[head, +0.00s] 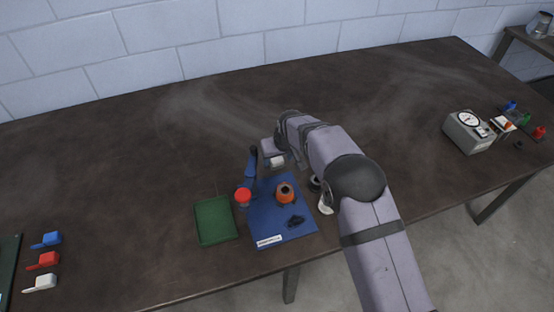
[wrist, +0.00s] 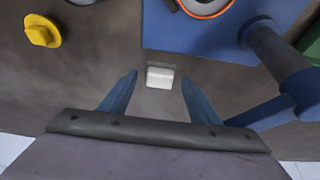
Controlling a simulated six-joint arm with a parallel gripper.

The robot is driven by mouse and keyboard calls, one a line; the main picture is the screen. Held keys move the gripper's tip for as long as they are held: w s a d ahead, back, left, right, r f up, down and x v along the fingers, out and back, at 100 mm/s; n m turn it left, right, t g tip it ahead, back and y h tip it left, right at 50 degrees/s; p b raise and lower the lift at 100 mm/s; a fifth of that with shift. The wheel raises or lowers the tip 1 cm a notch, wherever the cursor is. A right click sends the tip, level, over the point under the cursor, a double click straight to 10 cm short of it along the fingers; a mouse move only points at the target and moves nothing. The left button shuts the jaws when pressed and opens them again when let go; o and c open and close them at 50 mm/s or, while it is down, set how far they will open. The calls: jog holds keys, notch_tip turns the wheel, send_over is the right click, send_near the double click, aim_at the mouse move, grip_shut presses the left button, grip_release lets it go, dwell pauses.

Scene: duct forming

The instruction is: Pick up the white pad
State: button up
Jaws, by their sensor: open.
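The white pad (wrist: 160,76) is a small pale block lying on the dark table just off the edge of the blue mat. My gripper (wrist: 159,78) is open, with its two blue fingers spread to the left and right of the pad in the wrist view. I see a gap on each side of the pad, and nothing is held. In the head view a whitish patch (head: 277,162) shows beneath the end of my arm and looks like the pad. My fingers are mostly hidden there.
A blue mat (head: 262,225) carries an orange-ringed round part (head: 285,192). A blue upright tool (head: 252,162) stands close by the gripper, with a red-topped item (head: 243,196) near it. A green tray (head: 215,221) lies left. A yellow knob (wrist: 42,31) sits beside the pad. The table behind is clear.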

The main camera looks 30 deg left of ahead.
aim_at(278, 161)
jog(key=shift+w+a+f, duration=0.1)
jog(key=shift+f, duration=0.3)
jog(key=shift+c, duration=0.3)
jog(key=c, duration=0.9)
jog(key=shift+c, duration=0.2)
jog(key=shift+r, duration=0.15)
notch_tip(278, 161, up, 10)
jog(key=b, duration=0.3)
jog(key=shift+o, duration=0.5)
